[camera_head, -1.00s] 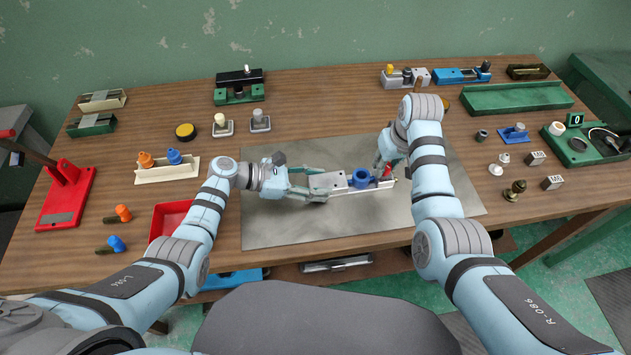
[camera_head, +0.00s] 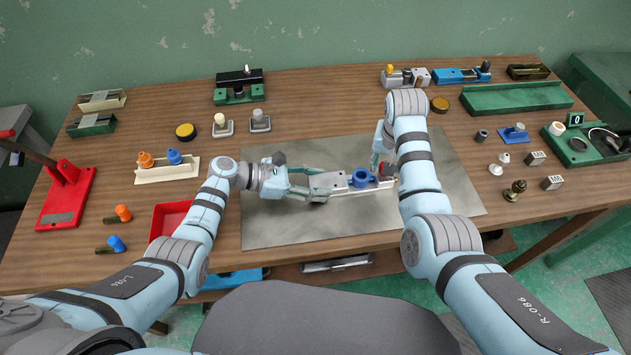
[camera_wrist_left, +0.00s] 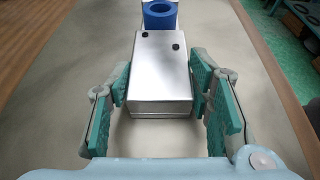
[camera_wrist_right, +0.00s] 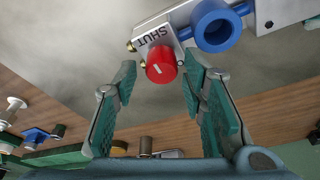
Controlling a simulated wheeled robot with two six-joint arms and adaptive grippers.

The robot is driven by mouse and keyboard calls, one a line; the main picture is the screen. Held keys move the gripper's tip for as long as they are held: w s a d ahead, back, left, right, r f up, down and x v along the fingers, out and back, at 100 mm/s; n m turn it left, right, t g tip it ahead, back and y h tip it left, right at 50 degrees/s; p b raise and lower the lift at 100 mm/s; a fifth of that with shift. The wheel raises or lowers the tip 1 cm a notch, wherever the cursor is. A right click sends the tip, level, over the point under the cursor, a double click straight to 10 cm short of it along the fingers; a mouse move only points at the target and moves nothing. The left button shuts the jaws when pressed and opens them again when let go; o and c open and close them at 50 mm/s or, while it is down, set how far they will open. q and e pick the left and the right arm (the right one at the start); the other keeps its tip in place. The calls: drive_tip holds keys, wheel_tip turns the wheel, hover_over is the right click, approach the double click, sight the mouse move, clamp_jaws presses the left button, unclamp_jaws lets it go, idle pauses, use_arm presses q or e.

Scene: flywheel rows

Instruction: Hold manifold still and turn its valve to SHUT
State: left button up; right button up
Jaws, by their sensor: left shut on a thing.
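The manifold is a silver block (camera_head: 330,183) on a pale base, with a blue ring (camera_head: 361,178) on it, lying on the grey mat. My left gripper (camera_head: 305,185) is shut on the silver block, with a finger on each side in the left wrist view (camera_wrist_left: 160,90). The valve is a red knob (camera_wrist_right: 161,64) with a white mark on its face, at the manifold's end beside a plate lettered SHUT (camera_wrist_right: 152,36). My right gripper (camera_wrist_right: 158,75) is open, its fingertips on either side of the knob with gaps showing. In the head view my right arm partly hides this end.
The grey mat (camera_head: 290,225) is clear around the manifold. A red tray (camera_head: 168,215) and a cream holder with orange and blue pieces (camera_head: 167,170) stand left. A green tray (camera_head: 515,97) and several small parts lie right. Other fixtures line the back edge.

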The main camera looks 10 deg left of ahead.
wheel_tip(320, 180, up, 7)
drive_tip(key=shift+r, duration=0.15)
idle(0.9)
use_arm(q)
drive_tip(key=o, duration=1.4)
drive_tip(key=shift+c, duration=0.2)
drive_tip(key=v, duration=1.2)
drive_tip(key=shift+a, duration=0.1)
